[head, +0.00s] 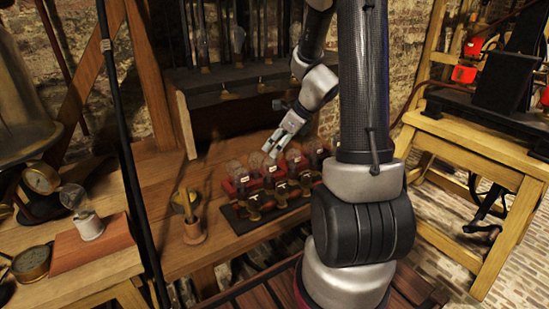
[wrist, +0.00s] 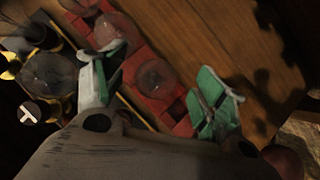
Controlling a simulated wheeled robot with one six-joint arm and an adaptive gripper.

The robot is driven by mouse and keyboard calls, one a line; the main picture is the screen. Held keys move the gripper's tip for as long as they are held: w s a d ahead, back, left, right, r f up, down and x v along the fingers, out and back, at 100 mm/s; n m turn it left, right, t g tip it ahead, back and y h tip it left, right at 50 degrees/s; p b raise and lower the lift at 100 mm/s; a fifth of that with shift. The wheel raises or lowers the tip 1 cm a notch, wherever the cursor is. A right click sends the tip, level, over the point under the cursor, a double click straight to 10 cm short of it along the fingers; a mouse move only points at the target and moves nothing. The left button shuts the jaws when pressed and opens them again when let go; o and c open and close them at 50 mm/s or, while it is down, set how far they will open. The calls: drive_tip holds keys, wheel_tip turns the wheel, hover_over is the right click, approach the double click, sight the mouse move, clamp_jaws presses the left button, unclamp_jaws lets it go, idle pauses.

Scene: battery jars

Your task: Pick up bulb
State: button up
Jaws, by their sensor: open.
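Several clear glass bulbs stand in a row on a dark and red rack on the wooden bench; one bulb (head: 236,168) is at its left end. My gripper (head: 270,150) is above the rack, its fingers pointing down to the left. In the wrist view my gripper (wrist: 168,76) is open, with green pads on both fingers. A round bulb (wrist: 155,78) shows between the fingers, over a red block. Other bulbs (wrist: 115,30) lie beyond the left finger, and one bulb (wrist: 48,75) is left of it. I cannot tell how far the fingertips are from the glass.
A separate bulb (head: 73,196) sits on a white base on a wooden block at left. A wooden peg stand (head: 193,230) is left of the rack. A dark shelf (head: 235,85) with hanging rods rises behind. A wooden stand (head: 480,145) with red parts is at right.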

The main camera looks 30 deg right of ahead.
drive_tip(key=shift+w+a+f, duration=0.25)
drive_tip(key=shift+w+f, duration=0.05)
drive_tip(key=shift+f, duration=0.3)
drive_tip(key=c, duration=0.9)
